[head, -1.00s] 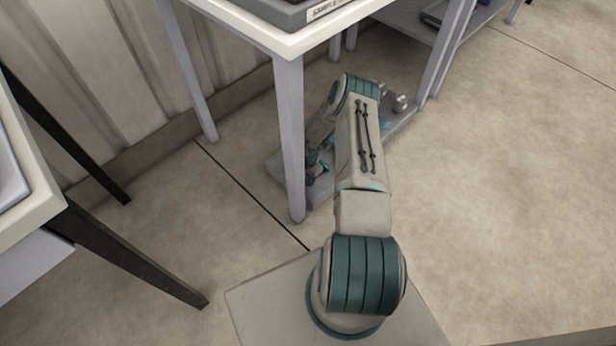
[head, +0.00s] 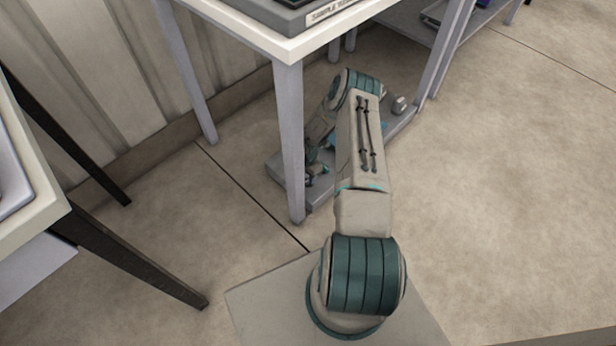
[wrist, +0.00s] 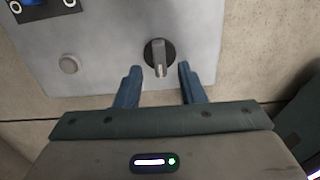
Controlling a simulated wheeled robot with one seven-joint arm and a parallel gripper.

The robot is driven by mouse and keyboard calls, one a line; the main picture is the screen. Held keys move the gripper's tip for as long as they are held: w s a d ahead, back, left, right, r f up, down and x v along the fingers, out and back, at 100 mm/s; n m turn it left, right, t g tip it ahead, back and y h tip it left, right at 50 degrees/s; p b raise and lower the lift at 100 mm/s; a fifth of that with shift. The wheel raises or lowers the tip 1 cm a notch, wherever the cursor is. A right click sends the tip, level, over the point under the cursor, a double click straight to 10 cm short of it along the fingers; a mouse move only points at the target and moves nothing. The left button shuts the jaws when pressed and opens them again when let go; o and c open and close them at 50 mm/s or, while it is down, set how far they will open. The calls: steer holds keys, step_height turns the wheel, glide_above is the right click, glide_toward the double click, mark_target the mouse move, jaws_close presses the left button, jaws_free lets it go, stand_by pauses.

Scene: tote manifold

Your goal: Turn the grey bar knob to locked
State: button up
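The grey bar knob (wrist: 159,60) shows in the wrist view, on a dark round base on a light grey panel (wrist: 105,62). Its bar points down in the picture, toward my gripper. My gripper (wrist: 160,70) is open, with one blue finger on each side of the bar's near end. I see a gap between the bar and each finger; whether the fingers reach the bar's depth I cannot tell. In the head view my arm reaches under the white table to the grey manifold board (head: 400,125), and hides the knob.
A round grey button (wrist: 69,64) sits left of the knob, and a blue part (wrist: 40,12) is at the panel's upper left. In the head view a table leg (head: 291,150) stands close left of my arm. Open floor (head: 510,190) lies to the right.

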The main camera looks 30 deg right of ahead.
mark_target(308, 180)
step_height(308, 180, up, 12)
steer(key=p, duration=0.3)
steer(key=shift+f+p, duration=0.15)
steer(key=shift+p, duration=0.15)
steer(key=shift+d, duration=0.1)
